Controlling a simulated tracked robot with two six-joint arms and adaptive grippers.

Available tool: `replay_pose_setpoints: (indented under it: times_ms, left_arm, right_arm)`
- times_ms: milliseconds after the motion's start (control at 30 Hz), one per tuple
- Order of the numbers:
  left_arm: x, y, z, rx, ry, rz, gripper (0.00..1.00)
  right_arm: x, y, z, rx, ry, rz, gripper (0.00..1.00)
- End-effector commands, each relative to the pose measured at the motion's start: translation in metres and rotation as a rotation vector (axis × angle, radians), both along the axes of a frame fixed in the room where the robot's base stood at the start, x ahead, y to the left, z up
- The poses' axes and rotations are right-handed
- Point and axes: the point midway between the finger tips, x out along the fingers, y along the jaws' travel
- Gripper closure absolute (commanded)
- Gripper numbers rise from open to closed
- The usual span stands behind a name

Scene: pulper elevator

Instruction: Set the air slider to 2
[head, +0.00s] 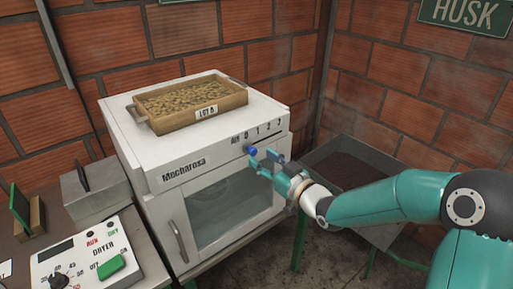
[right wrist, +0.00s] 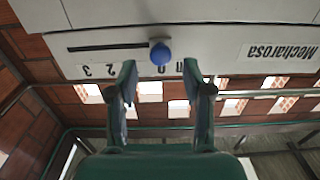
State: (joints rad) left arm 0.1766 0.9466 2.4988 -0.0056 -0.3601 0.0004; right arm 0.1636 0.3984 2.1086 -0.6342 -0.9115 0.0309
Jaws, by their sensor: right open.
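The air slider's blue knob (head: 251,150) sits on the front panel of the white Mecharosa machine (head: 163,184), under the row of numbers. In the right wrist view, which is upside down, the blue knob (right wrist: 160,54) is at the end of a dark slot (right wrist: 108,47), by the 0. The slot runs from it toward the 2 and 3. My right gripper (head: 263,159) is open in front of the panel. In the right wrist view its fingertips (right wrist: 160,66) stand either side of the knob, with gaps; contact is not visible. My left gripper is out of view.
A wooden tray of beans (head: 158,124) sits on the machine. A dryer control box (head: 82,262) with a dial and green switch is at lower left. A grey bin (head: 318,160) stands to the right. Brick walls close off the back.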

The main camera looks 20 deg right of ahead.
Motion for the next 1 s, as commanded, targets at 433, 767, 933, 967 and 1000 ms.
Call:
replay_pose_setpoints:
  times_ms: [433, 767, 933, 967, 1000]
  left_arm:
    - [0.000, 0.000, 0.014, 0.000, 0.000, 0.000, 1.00]
    - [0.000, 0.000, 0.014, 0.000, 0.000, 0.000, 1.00]
    - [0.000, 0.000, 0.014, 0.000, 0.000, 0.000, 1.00]
    - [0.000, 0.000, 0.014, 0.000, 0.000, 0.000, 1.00]
    - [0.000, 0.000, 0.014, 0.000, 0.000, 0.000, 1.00]
  right_arm:
    - [0.036, 0.014, 0.000, -0.001, 0.000, 0.001, 0.50]
    - [0.036, 0.014, 0.000, 0.000, 0.001, 0.001, 0.73]
    - [0.036, 0.014, 0.000, 0.000, 0.001, 0.002, 1.00]
    - [0.036, 0.014, 0.000, 0.000, 0.001, 0.002, 1.00]
    - [0.036, 0.014, 0.000, 0.000, 0.001, 0.002, 1.00]
